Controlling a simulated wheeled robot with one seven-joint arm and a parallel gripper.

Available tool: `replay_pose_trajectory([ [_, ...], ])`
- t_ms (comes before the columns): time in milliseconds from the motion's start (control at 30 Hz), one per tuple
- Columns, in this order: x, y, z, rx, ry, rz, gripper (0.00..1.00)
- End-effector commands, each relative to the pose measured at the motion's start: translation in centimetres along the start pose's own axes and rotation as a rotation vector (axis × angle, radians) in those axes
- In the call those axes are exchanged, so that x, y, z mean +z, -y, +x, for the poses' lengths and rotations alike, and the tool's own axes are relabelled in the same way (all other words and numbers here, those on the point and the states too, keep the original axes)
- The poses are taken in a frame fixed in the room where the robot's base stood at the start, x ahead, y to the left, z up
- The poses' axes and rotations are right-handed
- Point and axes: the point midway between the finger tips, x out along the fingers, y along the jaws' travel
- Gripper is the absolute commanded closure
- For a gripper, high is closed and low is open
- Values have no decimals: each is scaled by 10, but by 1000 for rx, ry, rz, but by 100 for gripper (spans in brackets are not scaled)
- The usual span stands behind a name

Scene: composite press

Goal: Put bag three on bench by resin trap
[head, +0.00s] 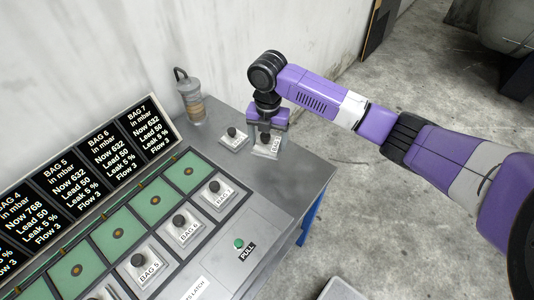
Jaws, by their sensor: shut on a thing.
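My gripper (267,122) points down over the far right part of the grey bench (290,178). It is shut on a small pale block with a dark knob, which I take for bag three (268,148); its label is turned sideways and hard to read. I cannot tell whether the block touches the bench top. The resin trap (193,104), a clear cylinder with amber contents and a dark hose, stands at the back of the bench, left of my gripper. A similar knobbed block (234,138) sits between the trap and the held block.
A console has green panels (153,203), blocks labelled BAG 5 (144,269), BAG 6 (184,230) and BAG 7 (217,192), and dark displays (112,152) behind. A green PULL button (239,244) is in front. The bench's right edge is close to the held block.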

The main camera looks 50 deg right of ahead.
Motion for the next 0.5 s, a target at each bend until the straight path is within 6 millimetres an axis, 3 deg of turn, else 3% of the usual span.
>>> replay_pose_trajectory([
  [100, 0, 1, 21, -2, -1, 1, 74],
  [333, 0, 0, 40, 0, 0, 1, 74],
  [500, 0, 0, 64, -1, -1, 1, 74],
])
